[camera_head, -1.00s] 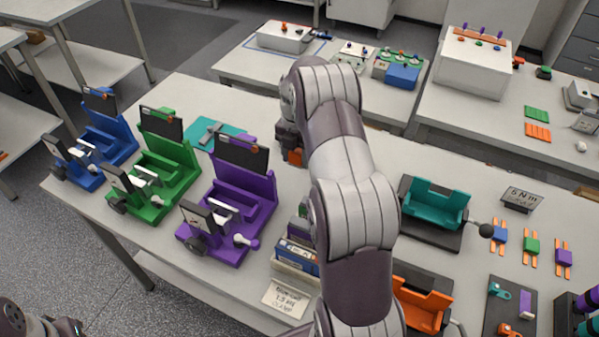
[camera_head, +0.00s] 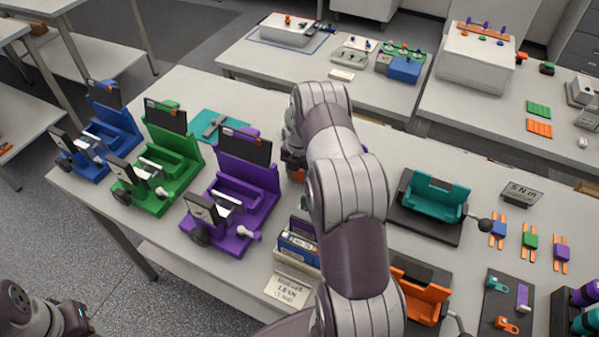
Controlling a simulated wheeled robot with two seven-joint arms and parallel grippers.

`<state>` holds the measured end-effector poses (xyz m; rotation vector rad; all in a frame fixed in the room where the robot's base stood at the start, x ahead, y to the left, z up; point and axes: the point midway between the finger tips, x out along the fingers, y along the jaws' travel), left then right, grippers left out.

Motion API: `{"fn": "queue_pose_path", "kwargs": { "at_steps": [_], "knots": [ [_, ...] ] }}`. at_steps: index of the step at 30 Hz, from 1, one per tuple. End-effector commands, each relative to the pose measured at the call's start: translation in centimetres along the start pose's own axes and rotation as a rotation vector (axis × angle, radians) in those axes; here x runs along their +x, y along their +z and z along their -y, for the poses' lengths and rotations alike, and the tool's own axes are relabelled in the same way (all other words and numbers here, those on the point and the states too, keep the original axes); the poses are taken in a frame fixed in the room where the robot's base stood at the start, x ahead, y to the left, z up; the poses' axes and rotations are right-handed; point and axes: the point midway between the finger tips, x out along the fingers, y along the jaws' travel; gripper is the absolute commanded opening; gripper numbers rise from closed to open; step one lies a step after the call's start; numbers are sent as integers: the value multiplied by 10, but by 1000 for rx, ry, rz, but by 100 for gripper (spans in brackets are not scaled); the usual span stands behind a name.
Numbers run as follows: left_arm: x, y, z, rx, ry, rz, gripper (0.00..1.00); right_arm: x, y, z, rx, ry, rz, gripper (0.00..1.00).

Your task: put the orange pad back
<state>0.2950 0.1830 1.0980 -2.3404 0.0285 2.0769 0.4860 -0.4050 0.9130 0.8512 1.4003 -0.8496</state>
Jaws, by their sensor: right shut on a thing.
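My right gripper (camera_head: 293,158) is at the far end of my right arm, low over the table behind the purple fixture (camera_head: 236,190). It is shut on an orange piece, taken as the orange pad (camera_head: 299,175); only a small part shows, and my arm hides the rest. An orange fixture (camera_head: 425,300) stands at the front right, partly behind my arm. Another flat orange ridged piece (camera_head: 539,128) lies on the back right table, in front of a green one (camera_head: 538,108). Part of my left arm shows at the bottom left, but its gripper does not.
Green (camera_head: 160,175) and blue (camera_head: 105,140) fixtures stand left of the purple one. A teal mat (camera_head: 232,124) lies behind them. A teal fixture (camera_head: 433,203) stands right of my arm. A card box (camera_head: 296,250) and sign (camera_head: 288,290) sit at the front edge.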

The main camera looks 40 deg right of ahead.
Motion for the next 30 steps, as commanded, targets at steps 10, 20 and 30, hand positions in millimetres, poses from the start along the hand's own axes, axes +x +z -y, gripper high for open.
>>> {"fn": "queue_pose_path", "kwargs": {
  "at_steps": [10, 20, 30],
  "knots": [
    [1, 0, 0, 0, 0, 0, 43, 1, 0, 0, 0, 0, 0, 74],
    [16, 2, 0, 0, 0, 0, 43, -51, 1, -1, 0, 3, 5, 74],
    [27, 3, 0, 0, 0, 0, 43, -118, 0, 0, 0, 0, 0, 74]
  ]
}}
